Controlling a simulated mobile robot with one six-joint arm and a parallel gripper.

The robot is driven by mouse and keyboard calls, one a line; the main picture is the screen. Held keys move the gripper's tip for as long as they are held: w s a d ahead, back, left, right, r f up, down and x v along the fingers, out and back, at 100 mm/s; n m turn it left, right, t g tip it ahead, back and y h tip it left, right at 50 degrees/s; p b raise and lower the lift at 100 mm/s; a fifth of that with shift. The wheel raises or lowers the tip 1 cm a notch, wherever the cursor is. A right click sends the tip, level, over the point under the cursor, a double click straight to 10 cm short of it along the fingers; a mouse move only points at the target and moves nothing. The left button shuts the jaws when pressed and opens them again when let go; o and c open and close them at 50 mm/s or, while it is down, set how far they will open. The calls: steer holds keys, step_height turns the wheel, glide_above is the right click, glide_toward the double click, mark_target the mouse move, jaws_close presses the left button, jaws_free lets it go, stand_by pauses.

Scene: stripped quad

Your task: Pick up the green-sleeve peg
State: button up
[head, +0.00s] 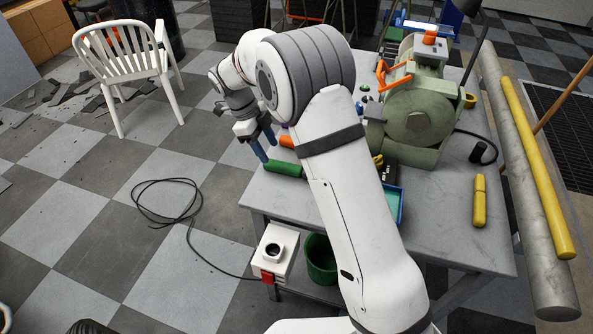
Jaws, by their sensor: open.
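A green cylinder (284,168), which looks like the green-sleeve peg, lies at the left edge of the grey worktable (440,240). My gripper (266,149) is open, with two blue-tipped fingers pointing down. It is just up and left of the green cylinder in the picture, near the table edge. One fingertip appears close to the cylinder's left end; I cannot tell whether they touch. No held object shows between the fingers. My arm hides part of the table to the right of the cylinder.
An orange piece (287,141) lies just behind the green cylinder. A green machine (415,115) stands at the table's back, and a yellow cylinder (479,202) is at the right. A blue tray (400,205) shows beside my arm. The table's front right is mostly clear.

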mark_target(282, 164)
steer(key=x, duration=0.2)
steer(key=d+x, duration=0.1)
steer(key=x, duration=0.3)
steer(key=shift+s+d+p, duration=0.2)
steer(key=shift+d+p, duration=0.1)
steer(key=shift+p, duration=0.05)
steer(key=shift+f, duration=0.3)
steer(key=shift+d, duration=0.1)
steer(key=c, duration=1)
